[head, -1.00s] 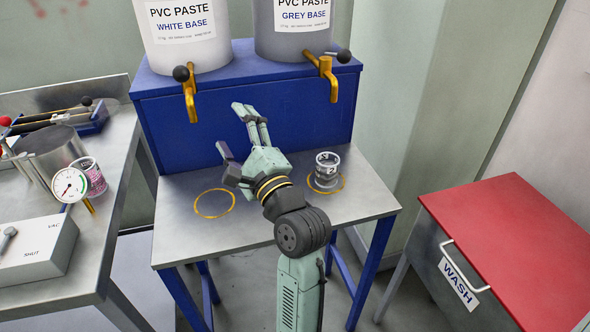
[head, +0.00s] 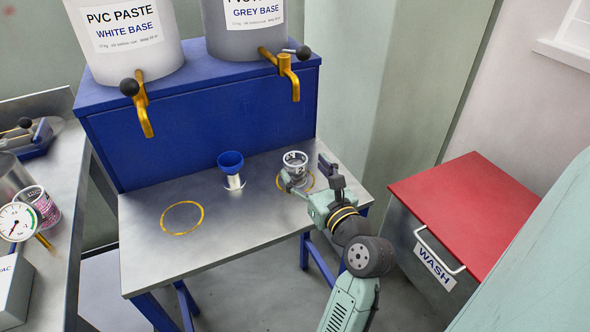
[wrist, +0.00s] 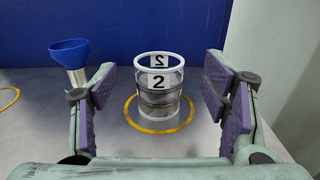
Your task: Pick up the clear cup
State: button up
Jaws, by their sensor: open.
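The clear cup (head: 295,166) stands upright inside the right-hand yellow ring on the steel table, under the grey base tap. In the wrist view the clear cup (wrist: 160,86) has a white rim, a label "2" and grey contents low inside. My gripper (head: 309,178) is open at the near side of the cup. In the wrist view my gripper (wrist: 168,90) has its two purple-padded fingers apart, one on each side of the cup in the picture, with gaps to it. I cannot tell how far the fingertips reach along it.
A blue funnel on a metal holder (head: 231,168) stands left of the cup. The left yellow ring (head: 182,218) is empty. Yellow taps (head: 289,75) hang above the table from the paste buckets. A red-topped wash bin (head: 487,210) stands at the right.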

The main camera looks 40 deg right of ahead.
aim_at(295, 158)
jog(key=shift+p+x, duration=0.65)
jog(key=shift+x, duration=2.1)
jog(key=shift+f, duration=0.15)
jog(key=shift+c, duration=0.5)
jog(key=c, duration=1.4)
